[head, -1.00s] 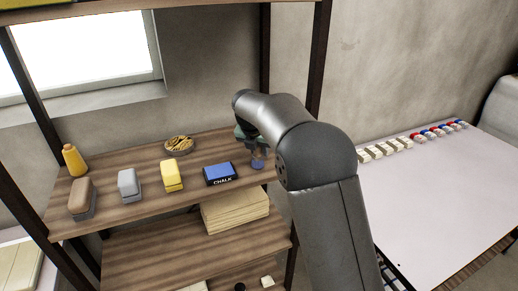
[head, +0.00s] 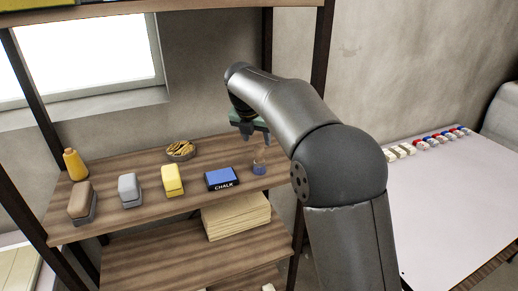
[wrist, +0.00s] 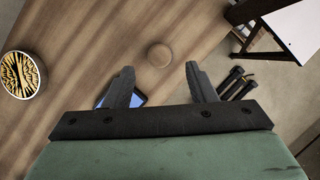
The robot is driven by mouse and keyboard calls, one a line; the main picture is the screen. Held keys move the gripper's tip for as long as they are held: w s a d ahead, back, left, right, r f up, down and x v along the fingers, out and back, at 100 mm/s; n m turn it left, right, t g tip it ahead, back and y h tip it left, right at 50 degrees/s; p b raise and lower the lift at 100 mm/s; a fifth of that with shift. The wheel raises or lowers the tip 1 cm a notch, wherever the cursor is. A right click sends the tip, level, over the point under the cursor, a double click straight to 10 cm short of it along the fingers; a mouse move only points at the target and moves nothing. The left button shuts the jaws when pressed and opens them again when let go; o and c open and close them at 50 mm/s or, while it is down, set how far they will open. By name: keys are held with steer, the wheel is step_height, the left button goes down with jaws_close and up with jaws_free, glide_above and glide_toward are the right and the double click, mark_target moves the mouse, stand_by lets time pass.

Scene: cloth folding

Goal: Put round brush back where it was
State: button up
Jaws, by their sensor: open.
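The round brush (head: 259,165) stands on the upper wooden shelf, to the right of the blue chalk box (head: 221,179). It is small, with a bluish lower part in the head view; in the wrist view its round brown top (wrist: 160,55) shows from above. My gripper (head: 257,138) is above the brush in the head view, apart from it. In the wrist view the two fingers of my gripper (wrist: 162,85) are spread wide with nothing between them. Part of the chalk box (wrist: 137,99) shows behind the left finger.
A yellow brush (head: 173,180), a grey one (head: 130,190), a brown one (head: 82,203) and an orange bottle (head: 75,165) stand along the shelf. A round bowl (head: 180,150) sits behind. Dark shelf posts (head: 317,70) frame it. A white table (head: 450,205) is at right.

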steer(key=shift+v, duration=1.35)
steer(key=s+d+f+m+g, duration=0.2)
steer(key=s+d+f+m, duration=0.1)
steer(key=s+d+m, duration=1.05)
steer(key=s+d+f+m, duration=0.2)
steer(key=s+f+m, duration=0.2)
steer(key=s+m, duration=0.2)
steer(key=s+d+f+m+g+y, duration=0.1)
steer(key=s+f+m, duration=0.3)
steer(key=s, duration=0.6)
steer(key=s+d+f+m, duration=0.3)
steer(key=s+d+m, duration=0.1)
steer(key=s+m, duration=0.4)
steer(key=shift+s+f+m+g, duration=0.25)
steer(key=shift+f+m+g, duration=0.05)
steer(key=shift+f+m, duration=0.15)
